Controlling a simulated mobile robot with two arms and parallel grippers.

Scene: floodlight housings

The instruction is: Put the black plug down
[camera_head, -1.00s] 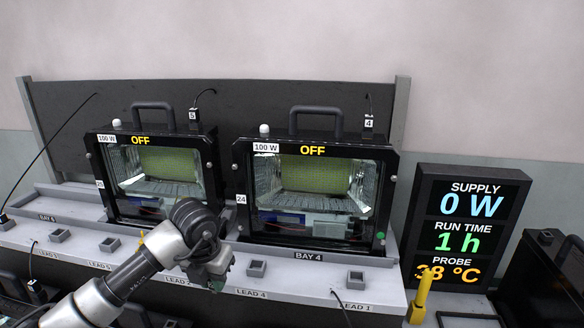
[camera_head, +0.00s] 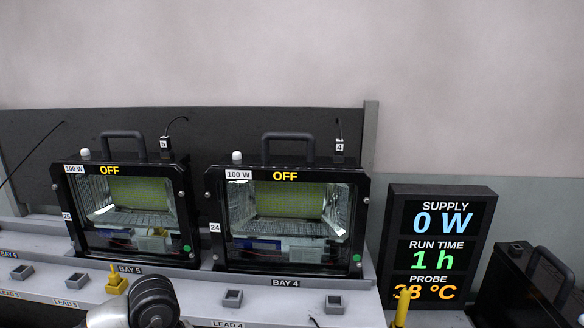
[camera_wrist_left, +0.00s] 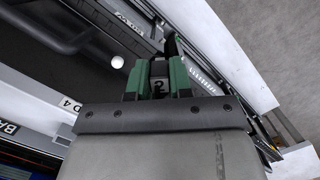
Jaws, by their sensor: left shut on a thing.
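In the left wrist view my left gripper (camera_wrist_left: 157,72) has its green fingers shut on a black plug (camera_wrist_left: 157,69), which carries a white label that appears to read 2. The plug's far end is hard to make out against the dark background. In the head view only my left arm's rounded dark joint shows at the bottom edge; the gripper and the held plug are out of that picture. Small grey holders (camera_head: 232,298) stand on the grey shelf (camera_head: 190,284), one near the LEAD 4 label and another (camera_head: 335,304) to its right. My right gripper is not in view.
Two black floodlight housings, 25 (camera_head: 128,211) and 24 (camera_head: 287,219), stand on the shelf, both reading OFF. Plugs 5 (camera_head: 164,144) and 4 (camera_head: 339,147) are at their backs. A display (camera_head: 440,244) reads SUPPLY 0 W. A yellow piece (camera_head: 117,281) stands near BAY 5.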

